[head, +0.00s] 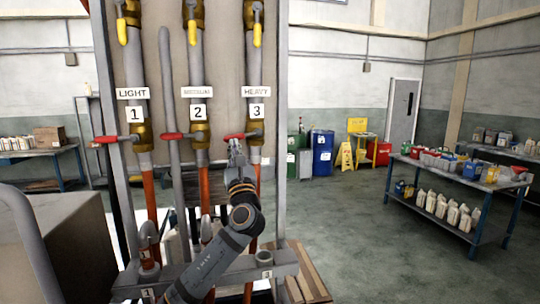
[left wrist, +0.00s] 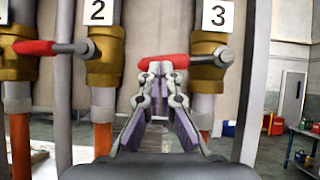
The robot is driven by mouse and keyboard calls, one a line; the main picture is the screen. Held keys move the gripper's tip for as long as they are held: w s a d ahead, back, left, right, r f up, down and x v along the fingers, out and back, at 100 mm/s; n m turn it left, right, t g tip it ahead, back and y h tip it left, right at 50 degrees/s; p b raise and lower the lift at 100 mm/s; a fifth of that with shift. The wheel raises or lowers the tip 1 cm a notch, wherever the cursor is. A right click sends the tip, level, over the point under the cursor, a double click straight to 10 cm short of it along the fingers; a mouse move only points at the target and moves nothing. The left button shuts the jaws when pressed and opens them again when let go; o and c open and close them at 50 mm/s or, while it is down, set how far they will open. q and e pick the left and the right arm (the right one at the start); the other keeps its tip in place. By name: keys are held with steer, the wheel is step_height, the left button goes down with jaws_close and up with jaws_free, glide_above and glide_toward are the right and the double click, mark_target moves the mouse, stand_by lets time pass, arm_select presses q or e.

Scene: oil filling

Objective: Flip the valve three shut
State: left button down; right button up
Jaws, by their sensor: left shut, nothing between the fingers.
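Valve three's brass body (head: 256,132) sits on the right-hand pipe under the HEAVY label and the number 3 plate. Its red handle (head: 233,135) lies level, pointing left from the valve. In the left wrist view the red handle (left wrist: 160,63) runs left from the brass body (left wrist: 209,55). My left gripper (head: 235,146) is shut and empty, with its fingertips right at the handle's underside. The fingertips (left wrist: 161,72) overlap the handle's lower edge in the left wrist view; I cannot tell whether they touch. My right gripper is not in view.
Valve two's red handle (head: 172,136) and valve one's red handle (head: 106,139) also lie level, pointing left. A grey upright pipe (head: 175,200) stands left of my gripper. A grey frame post (head: 281,120) stands right of valve three. Open floor lies to the right.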

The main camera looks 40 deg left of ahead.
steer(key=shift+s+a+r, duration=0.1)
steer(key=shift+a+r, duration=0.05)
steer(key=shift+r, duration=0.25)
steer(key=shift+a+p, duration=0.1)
steer(key=shift+p, duration=0.2)
